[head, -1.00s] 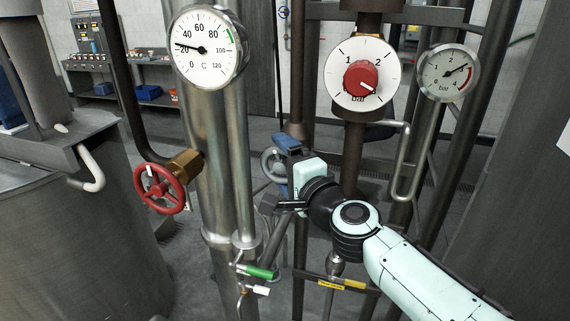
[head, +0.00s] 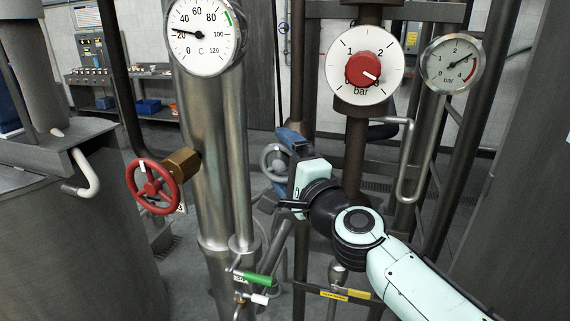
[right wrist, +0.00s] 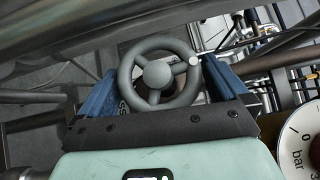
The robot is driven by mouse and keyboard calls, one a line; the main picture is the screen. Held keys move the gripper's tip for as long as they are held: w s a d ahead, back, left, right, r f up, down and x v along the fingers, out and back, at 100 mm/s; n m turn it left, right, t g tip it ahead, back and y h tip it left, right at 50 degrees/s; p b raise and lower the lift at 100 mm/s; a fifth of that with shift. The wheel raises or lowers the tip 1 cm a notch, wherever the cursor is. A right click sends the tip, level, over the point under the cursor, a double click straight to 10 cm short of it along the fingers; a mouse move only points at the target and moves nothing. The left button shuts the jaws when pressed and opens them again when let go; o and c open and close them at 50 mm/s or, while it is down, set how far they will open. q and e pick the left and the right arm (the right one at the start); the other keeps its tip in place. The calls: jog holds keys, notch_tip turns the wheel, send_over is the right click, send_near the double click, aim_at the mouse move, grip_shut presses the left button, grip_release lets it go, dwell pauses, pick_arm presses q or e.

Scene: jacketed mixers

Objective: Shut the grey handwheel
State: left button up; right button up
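The two blue fingers of my right gripper lie on either side of the rim, spread wide apart. The rim looks close to both fingers; I cannot tell whether either touches it. My left gripper is not in view.
A red handwheel (head: 153,187) on a brass valve is at the left. A temperature gauge (head: 202,36), a red-knobbed dial (head: 364,68) and a pressure gauge (head: 452,65) sit above. Pipes stand close around my right arm. A green-handled valve (head: 253,278) is below.

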jog(key=r+p+v, duration=0.1)
jog(key=v, duration=1.2)
jog(key=shift+s+f, duration=0.2)
jog(key=shift+f, duration=0.25)
